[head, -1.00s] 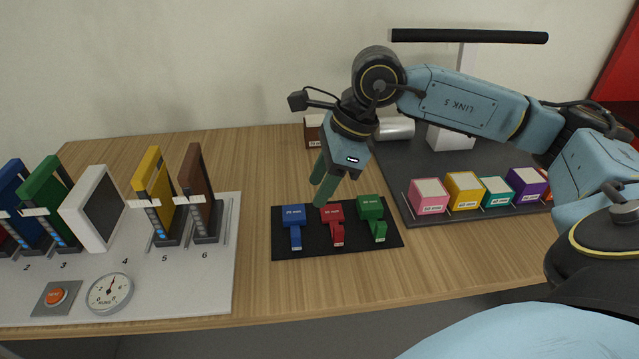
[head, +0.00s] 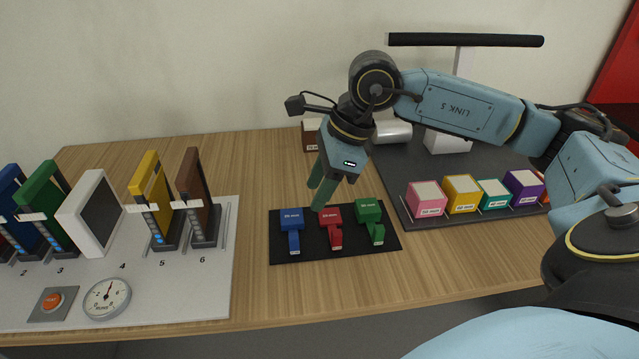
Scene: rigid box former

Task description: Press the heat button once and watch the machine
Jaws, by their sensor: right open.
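The heat button (head: 53,300) is an orange round button on a small grey plate at the front left of the machine's light board (head: 190,290). A round white gauge (head: 107,299) with a needle lies just right of it. Upright coloured frames stand behind, at numbered places: blue, green (head: 46,205), white, yellow (head: 150,200) and brown (head: 194,190). My right gripper (head: 322,190) is open and empty above the back of a black mat, well right of the button. My left gripper is not in view.
The black mat (head: 350,252) holds blue (head: 291,220), red (head: 330,218) and green (head: 368,210) gauge blocks. Several coloured boxes, including a pink one (head: 427,200), stand on a dark tray at right. Bare wood lies between the board and the mat.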

